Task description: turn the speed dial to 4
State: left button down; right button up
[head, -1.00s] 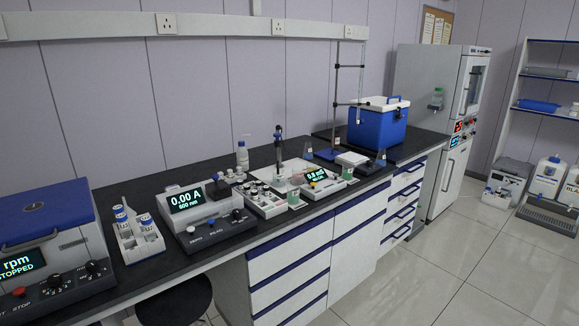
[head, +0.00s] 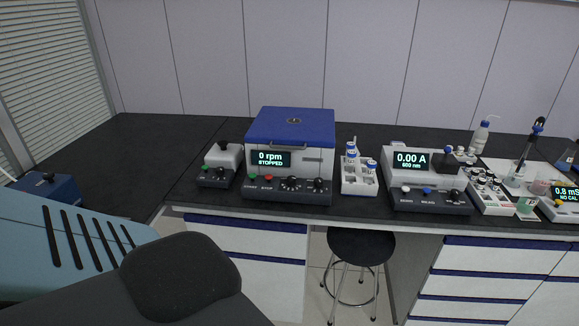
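A blue-lidded centrifuge (head: 290,125) stands on the dark bench, its display (head: 270,159) reading 0 rpm STOPPED. Its front has a green button, a red button and two black knobs, a left knob (head: 291,184) with white marks around it and a right knob (head: 318,184). To its left is a small grey device (head: 223,158) with a black top piece, and a green button and a dark knob (head: 220,172) on its front. Labels are too small to tell which knob is the speed dial or where any points. Neither gripper is in view.
A vial rack (head: 358,180) and a photometer (head: 425,175) reading 0.00 A stand to the right. A stool (head: 361,245) stands under the bench overhang. The bench left of the small device is clear. A blue box (head: 48,188) is at far left.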

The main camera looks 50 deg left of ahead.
aim_at(291, 180)
jog(key=u, duration=1.5)
